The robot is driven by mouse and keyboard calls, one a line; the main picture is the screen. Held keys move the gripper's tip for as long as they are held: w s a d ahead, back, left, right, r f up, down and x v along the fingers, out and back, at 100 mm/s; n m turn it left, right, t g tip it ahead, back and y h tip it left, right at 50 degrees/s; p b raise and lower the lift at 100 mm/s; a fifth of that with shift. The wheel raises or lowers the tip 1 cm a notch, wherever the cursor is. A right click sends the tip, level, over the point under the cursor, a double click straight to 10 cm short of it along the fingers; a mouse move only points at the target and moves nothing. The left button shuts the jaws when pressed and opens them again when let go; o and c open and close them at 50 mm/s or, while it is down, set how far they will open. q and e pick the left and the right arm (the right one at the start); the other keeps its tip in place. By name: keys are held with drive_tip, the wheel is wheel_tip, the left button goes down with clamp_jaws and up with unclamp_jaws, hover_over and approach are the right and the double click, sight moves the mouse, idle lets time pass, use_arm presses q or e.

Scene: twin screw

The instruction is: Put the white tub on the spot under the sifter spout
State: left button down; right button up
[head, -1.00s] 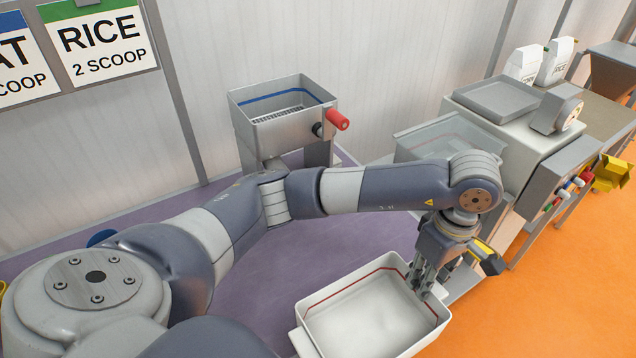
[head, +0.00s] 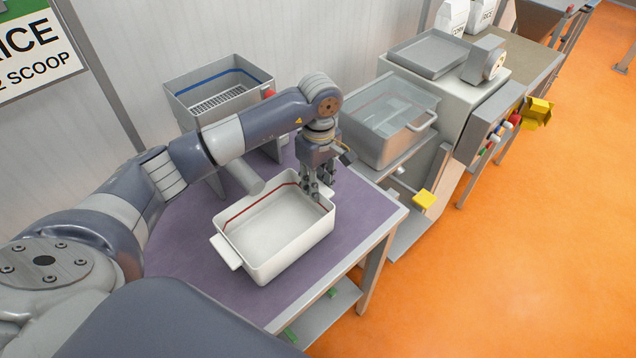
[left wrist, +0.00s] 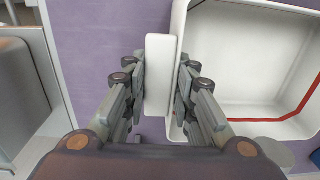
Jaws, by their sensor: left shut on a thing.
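The white tub (head: 292,258) has a red line inside and looks empty. It is upright over the purple table, beside the sifter spout. I cannot tell whether it touches the table. My left gripper (head: 316,194) is shut on the tub's right end handle; the left wrist view shows the handle (left wrist: 160,85) between the fingers (left wrist: 160,92) and the tub's inside (left wrist: 245,60). The metal sifter (head: 205,100) stands at the back, with its grey spout (head: 243,187) partly behind the tub and my arm. No marked spot shows. My right gripper is out of view.
The purple table (head: 355,225) has free room right of the tub, up to its edge. A clear bin (head: 393,125) with a handle and a machine with a grey tray (head: 440,53) stand to the right. A red knob (head: 268,93) is on the sifter.

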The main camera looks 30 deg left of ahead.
use_arm(q)
drive_tip(key=shift+f, duration=0.75)
drive_tip(key=shift+d, duration=0.15)
drive_tip(key=shift+f, duration=0.2)
drive_tip(key=c, duration=1.3)
unclamp_jaws()
drive_tip(key=shift+r, duration=0.1)
